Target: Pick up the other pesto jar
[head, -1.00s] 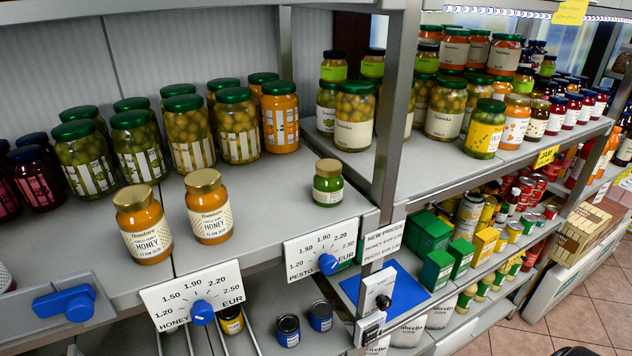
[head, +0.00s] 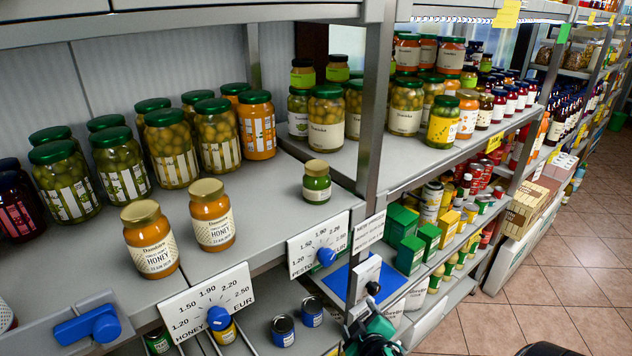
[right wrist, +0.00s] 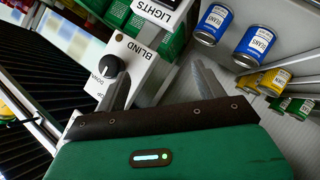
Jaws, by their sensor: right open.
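A small green pesto jar (head: 317,182) with a gold lid stands upright on the grey shelf in the head view. It is behind the PESTO price card (head: 319,243) with its blue dial. No other jar of this kind is clear to me. My right gripper (head: 366,306), with a green body, is low at the front of the shelves, below and right of the jar, apart from it. In the right wrist view its two grey fingers (right wrist: 163,84) are spread and empty. The jar does not show there. My left gripper is not in view.
Two honey jars (head: 150,240) stand left of the pesto jar, with large olive jars (head: 171,148) behind. A grey post (head: 375,110) rises to its right. A BLIND switch box (right wrist: 118,68) is close to my right gripper. Cans (head: 283,331) stand on the lower shelf.

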